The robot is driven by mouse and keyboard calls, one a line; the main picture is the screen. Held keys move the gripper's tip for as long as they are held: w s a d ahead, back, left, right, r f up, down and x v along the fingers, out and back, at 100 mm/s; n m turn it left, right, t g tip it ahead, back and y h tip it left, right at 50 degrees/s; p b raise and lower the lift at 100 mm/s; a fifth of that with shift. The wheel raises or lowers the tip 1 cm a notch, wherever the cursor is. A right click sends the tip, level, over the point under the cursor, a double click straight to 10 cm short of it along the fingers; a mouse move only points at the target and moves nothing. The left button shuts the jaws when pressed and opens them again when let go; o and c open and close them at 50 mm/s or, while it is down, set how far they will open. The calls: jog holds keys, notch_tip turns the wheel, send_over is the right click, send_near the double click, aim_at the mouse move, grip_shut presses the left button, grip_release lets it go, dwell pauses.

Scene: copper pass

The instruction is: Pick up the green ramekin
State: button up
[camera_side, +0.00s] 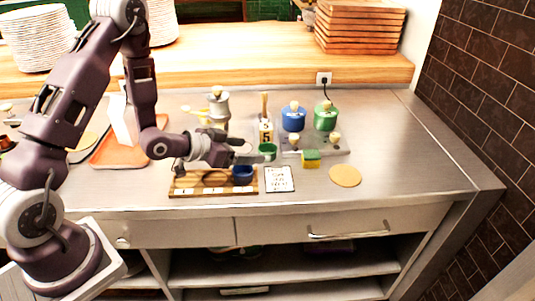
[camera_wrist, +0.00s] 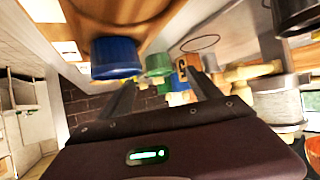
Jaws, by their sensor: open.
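The green ramekin (camera_side: 267,148) is a small round cup standing on the steel counter, right of and behind the blue ramekin (camera_side: 242,172). My gripper (camera_side: 255,153) is open and low over the counter, pointing right, with its fingertips close to the green ramekin. The wrist view is turned over, with the counter at the top. There the green ramekin (camera_wrist: 158,63) appears between the two dark fingers of my gripper (camera_wrist: 163,86). The blue ramekin (camera_wrist: 115,57) appears left of it. I cannot tell whether a finger touches the green ramekin.
The blue ramekin rests on a wooden board (camera_side: 185,186). Behind are a numbered block (camera_side: 265,131), a blue pot (camera_side: 293,120) and a green pot (camera_side: 326,117). A sponge (camera_side: 311,159), a printed card (camera_side: 279,179) and a round yellow disc (camera_side: 345,176) lie to the right. The far right counter is clear.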

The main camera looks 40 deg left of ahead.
aim_at(274, 150)
jog(key=x, duration=0.6)
jog(key=shift+w+d, duration=0.15)
jog(key=shift+w, duration=0.1)
jog(key=shift+r, duration=0.1)
jog(key=c, duration=1.4)
jog(key=shift+c, duration=0.2)
